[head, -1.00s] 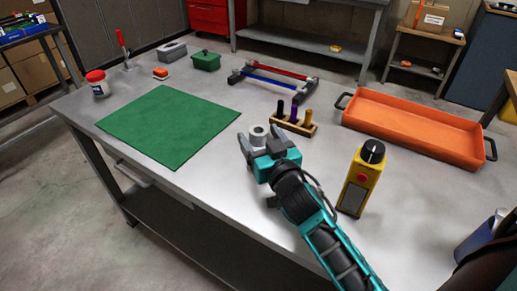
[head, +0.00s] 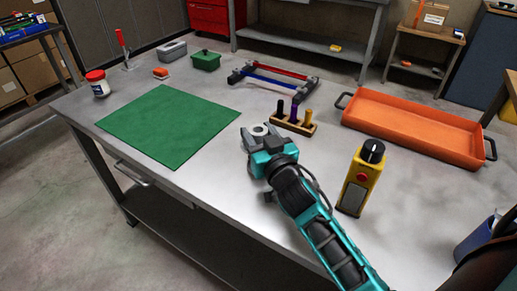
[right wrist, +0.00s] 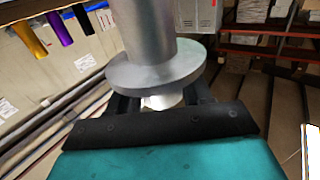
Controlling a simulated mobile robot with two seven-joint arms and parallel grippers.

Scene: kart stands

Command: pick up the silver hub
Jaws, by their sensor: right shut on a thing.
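The silver hub (head: 260,130) is a short grey cylinder with a hole in its top and a wide flange. In the right wrist view the hub (right wrist: 155,65) stands between the fingers, its flange just beyond the black palm edge. My right gripper (head: 257,136) is shut on the hub, near the middle of the table. The fingers are mostly hidden behind the flange in the right wrist view. Whether the hub touches the table is hard to tell. My left gripper is not in view.
A green mat (head: 170,125) lies left. A red-and-blue bar frame (head: 273,83) is at the back.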

